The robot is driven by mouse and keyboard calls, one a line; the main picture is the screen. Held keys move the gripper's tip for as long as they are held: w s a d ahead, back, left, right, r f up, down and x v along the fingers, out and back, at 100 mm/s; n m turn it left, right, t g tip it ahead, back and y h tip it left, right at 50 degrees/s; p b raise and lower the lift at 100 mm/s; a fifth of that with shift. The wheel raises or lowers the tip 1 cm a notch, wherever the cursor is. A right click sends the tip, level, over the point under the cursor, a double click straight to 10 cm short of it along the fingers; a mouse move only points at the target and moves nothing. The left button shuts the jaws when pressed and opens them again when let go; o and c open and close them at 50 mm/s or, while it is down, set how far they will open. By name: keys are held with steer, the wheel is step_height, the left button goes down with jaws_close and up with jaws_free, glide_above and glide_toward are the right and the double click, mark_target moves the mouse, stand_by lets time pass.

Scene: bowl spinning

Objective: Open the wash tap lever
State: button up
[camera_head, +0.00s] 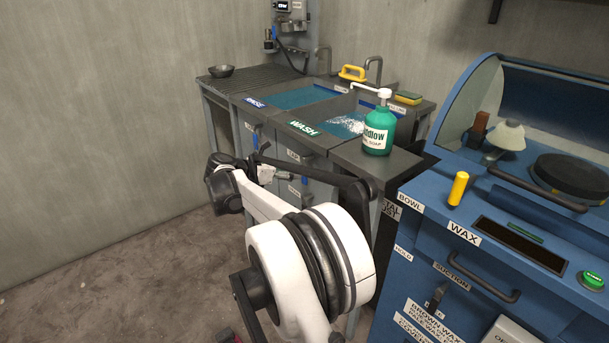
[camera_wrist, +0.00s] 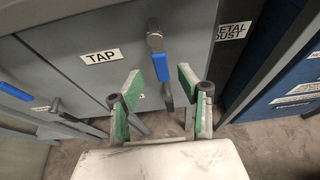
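The wash tap lever (camera_wrist: 162,67) has a blue sleeve and hangs down from a metal valve (camera_wrist: 154,40) on the grey cabinet front, right of a TAP label (camera_wrist: 101,56). My gripper (camera_wrist: 159,84) is open, with its green-padded fingers apart and nothing held. In the wrist view, the lever's blue part shows between and just beyond the fingertips; I cannot tell whether they touch. In the head view, my arm reaches toward the cabinet under the WASH sign (camera_head: 303,128), and the fingertips are hard to make out there.
A second blue lever (camera_wrist: 15,91) is at the left on the cabinet front. A green soap bottle (camera_head: 378,130) stands on the sink counter. The blue wax bench (camera_head: 415,285) stands close at the right. Open floor (camera_head: 100,275) lies to the left.

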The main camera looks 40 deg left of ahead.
mark_target(303, 171)
steer(key=b+x, duration=0.1)
steer(key=x, duration=0.5)
steer(key=shift+w+d, duration=0.1)
steer(key=shift+w, duration=0.15)
steer(key=shift+c, duration=0.5)
jaws_close()
